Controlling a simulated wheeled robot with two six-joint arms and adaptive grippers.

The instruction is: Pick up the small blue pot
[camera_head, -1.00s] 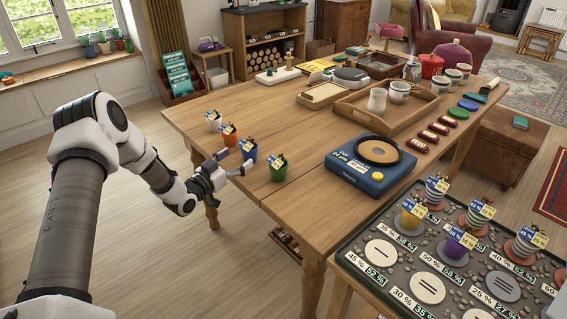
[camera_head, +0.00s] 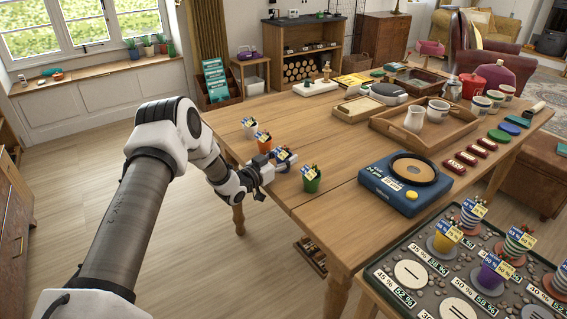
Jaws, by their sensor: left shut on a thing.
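The small blue pot (camera_head: 285,163), with a plant and a blue-and-yellow label, is near the left edge of the wooden table in the head view. It is in a row between an orange pot (camera_head: 264,144) and a green pot (camera_head: 311,184). My left gripper (camera_head: 284,166) is shut on the blue pot from its left side, and the gripper and label partly hide it. I cannot tell whether the pot's base touches the table. My right gripper is not in view.
A white pot (camera_head: 250,130) stands at the far end of the row. A blue scale (camera_head: 390,192) is to the right on the table (camera_head: 335,150), with a wooden tray (camera_head: 385,128) behind it. A dark planter tray (camera_head: 381,273) with striped pots is at the lower right.

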